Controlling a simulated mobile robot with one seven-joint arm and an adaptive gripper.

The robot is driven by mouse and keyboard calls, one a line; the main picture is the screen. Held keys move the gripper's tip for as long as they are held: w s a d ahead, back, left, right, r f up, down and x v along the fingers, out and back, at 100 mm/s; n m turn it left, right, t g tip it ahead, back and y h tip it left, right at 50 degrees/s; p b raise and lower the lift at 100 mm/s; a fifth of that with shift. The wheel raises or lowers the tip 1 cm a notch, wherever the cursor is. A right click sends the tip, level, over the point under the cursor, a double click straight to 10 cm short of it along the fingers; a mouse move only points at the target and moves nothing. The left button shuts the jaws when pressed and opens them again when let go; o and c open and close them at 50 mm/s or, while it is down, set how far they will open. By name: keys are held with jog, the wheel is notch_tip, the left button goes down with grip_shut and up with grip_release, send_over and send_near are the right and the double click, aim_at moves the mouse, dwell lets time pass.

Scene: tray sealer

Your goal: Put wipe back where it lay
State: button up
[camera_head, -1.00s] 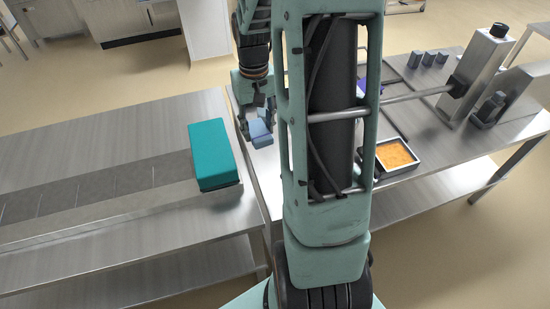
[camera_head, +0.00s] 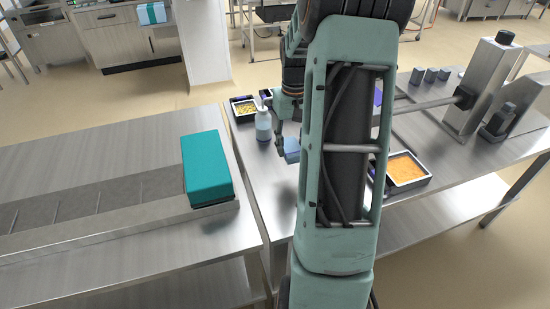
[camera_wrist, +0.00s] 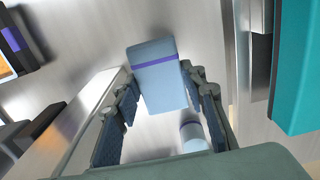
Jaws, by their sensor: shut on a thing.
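The wipe (camera_head: 292,150) is a light blue folded block. In the wrist view the wipe (camera_wrist: 158,75) shows a purple band and sits between the two fingers. My gripper (camera_wrist: 164,88) is shut on it. In the head view my gripper (camera_head: 284,144) is over the left part of the right-hand steel table (camera_head: 250,165), partly hidden by my arm. I cannot tell how far the wipe is above the table. No mark of its former place can be made out.
A bottle (camera_head: 263,125) stands just left of my gripper, near a tray of yellow food (camera_head: 244,108). A teal box (camera_head: 207,170) sits on the left table. A tray of orange food (camera_head: 405,169) and the sealer column (camera_head: 486,85) are to the right. My arm hides the table's middle.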

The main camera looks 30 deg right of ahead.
send_over(275, 164)
jog(key=f, duration=0.6)
jog(key=shift+s+d+f+b, duration=0.1)
jog(key=shift+s+b, duration=0.2)
jog(key=shift+w+f, duration=0.3)
jog(key=shift+f, duration=0.15)
jog(key=shift+w+f, duration=0.1)
jog(key=shift+f, duration=1.45)
jog(key=shift+f+b, duration=0.2)
jog(key=shift+b, duration=0.15)
jog(key=o, duration=1)
jog(key=shift+r, duration=0.15)
notch_tip(275, 164, up, 12)
jog(key=shift+r+p, duration=0.1)
jog(key=shift+p, duration=0.75)
